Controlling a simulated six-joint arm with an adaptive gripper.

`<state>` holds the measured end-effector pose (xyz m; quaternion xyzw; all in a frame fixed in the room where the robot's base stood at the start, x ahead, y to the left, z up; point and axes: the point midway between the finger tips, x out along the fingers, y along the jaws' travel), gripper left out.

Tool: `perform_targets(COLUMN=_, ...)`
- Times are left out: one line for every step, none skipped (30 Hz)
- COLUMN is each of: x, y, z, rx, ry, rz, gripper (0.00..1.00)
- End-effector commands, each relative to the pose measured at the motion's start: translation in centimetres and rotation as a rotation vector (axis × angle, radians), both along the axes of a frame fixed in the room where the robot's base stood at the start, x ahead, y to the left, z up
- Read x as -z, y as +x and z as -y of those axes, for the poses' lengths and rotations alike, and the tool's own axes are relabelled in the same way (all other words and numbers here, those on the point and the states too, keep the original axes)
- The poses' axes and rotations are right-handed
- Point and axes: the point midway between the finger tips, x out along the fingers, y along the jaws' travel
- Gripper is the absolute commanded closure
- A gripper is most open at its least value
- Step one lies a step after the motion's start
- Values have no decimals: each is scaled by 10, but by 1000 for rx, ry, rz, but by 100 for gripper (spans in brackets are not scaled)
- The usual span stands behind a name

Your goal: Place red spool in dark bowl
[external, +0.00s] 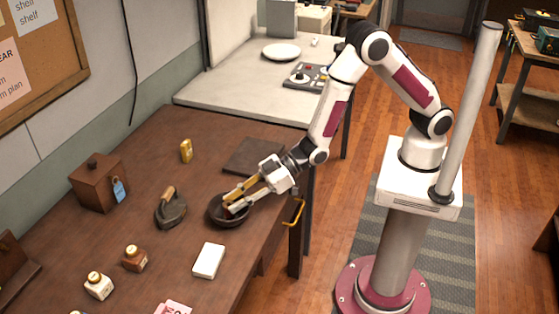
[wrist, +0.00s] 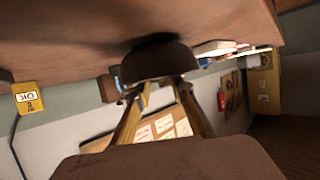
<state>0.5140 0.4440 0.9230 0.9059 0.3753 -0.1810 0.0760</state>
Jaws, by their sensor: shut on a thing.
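The dark bowl (external: 226,220) is round and shallow and sits on the brown table near its right edge. My gripper (external: 228,204) reaches down from the right with its fingertips over and inside the bowl. The fingers are shut on a small reddish thing, the red spool (external: 237,208), mostly hidden by the fingers and the bowl. In the wrist view, the fingers (wrist: 158,92) run up toward the dark bowl (wrist: 160,62). The spool cannot be made out clearly there.
An old iron (external: 171,211) stands left of the bowl and a white block (external: 208,260) in front of it. A dark flat slab (external: 254,156) lies behind.

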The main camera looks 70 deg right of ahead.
Motion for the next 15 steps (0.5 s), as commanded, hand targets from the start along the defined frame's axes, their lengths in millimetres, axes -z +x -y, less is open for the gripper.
perform_targets(x=0, y=0, z=0, rx=0, ry=1, rz=1, gripper=88)
perform_targets(x=0, y=0, z=0, rx=0, ry=1, rz=1, gripper=88)
perform_targets(x=0, y=0, z=0, rx=0, ry=1, rz=1, gripper=88)
perform_targets(x=0, y=0, z=0, rx=0, ry=1, rz=1, gripper=88)
perform_targets(x=0, y=0, z=0, rx=0, ry=1, rz=1, gripper=88)
perform_targets(x=0, y=0, z=0, rx=0, ry=0, rz=0, gripper=88)
perform_targets(x=1, y=0, z=0, rx=0, ry=0, rz=0, gripper=88)
perform_targets(x=1, y=0, z=0, rx=0, ry=0, rz=0, gripper=88)
perform_targets(x=2, y=0, z=0, rx=0, ry=0, rz=0, gripper=88)
perform_targets(x=2, y=0, z=0, rx=0, ry=1, rz=1, gripper=88)
perform_targets(x=3, y=0, z=0, rx=0, ry=1, rz=1, gripper=75)
perform_targets(x=2, y=0, z=0, rx=0, ry=1, rz=1, gripper=64)
perform_targets(x=2, y=0, z=0, rx=0, ry=1, rz=1, gripper=60)
perform_targets(x=2, y=0, z=0, rx=0, ry=1, rz=1, gripper=60)
perform_targets(x=2, y=0, z=0, rx=0, ry=1, rz=1, gripper=60)
